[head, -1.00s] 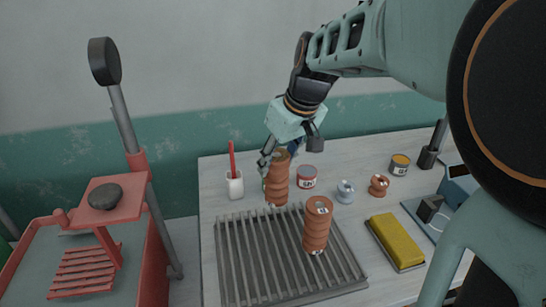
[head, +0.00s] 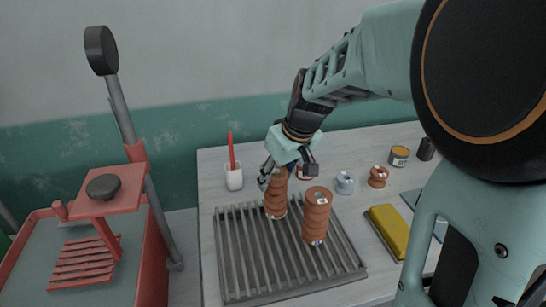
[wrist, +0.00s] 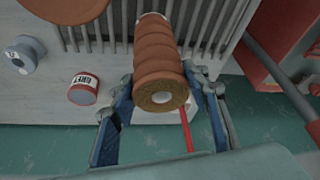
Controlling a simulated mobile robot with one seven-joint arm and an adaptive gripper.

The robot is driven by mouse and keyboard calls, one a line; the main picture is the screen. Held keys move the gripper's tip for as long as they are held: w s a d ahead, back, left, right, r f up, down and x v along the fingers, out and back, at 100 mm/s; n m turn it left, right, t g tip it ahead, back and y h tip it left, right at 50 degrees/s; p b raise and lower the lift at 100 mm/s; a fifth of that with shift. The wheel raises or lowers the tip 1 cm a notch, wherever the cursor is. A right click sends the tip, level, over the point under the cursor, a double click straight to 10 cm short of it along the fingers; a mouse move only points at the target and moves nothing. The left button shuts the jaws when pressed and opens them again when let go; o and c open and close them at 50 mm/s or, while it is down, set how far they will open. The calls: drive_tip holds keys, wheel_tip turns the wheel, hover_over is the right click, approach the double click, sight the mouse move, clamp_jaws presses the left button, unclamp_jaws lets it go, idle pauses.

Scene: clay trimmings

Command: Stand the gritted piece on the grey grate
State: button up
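My gripper (head: 277,178) has its fingers on both sides of a ribbed terracotta piece (head: 276,200). In the wrist view the piece (wrist: 159,50) shows between the blue fingers (wrist: 161,88), its near end speckled brown and gritty. It is roughly upright over the back part of the grey grate (head: 240,265); I cannot tell whether its lower end touches the bars. A second ribbed terracotta piece (head: 316,222), with a small white label on top, stands on the grate just right and in front of the held one.
A red-and-white can marked GRIT (wrist: 84,90) stands behind the grate, mostly hidden in the head view. A white cup (head: 234,179) with a red handle stands back left. Spools (head: 345,183) and a yellow sponge (head: 388,230) lie to the right. The grate's left and front are clear.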

drive_tip(key=o, duration=0.4)
drive_tip(key=p+v, duration=0.6)
drive_tip(key=v, duration=0.6)
drive_tip(key=shift+r+p, duration=0.25)
drive_tip(key=shift+p, duration=0.1)
drive_tip(key=shift+a, duration=0.1)
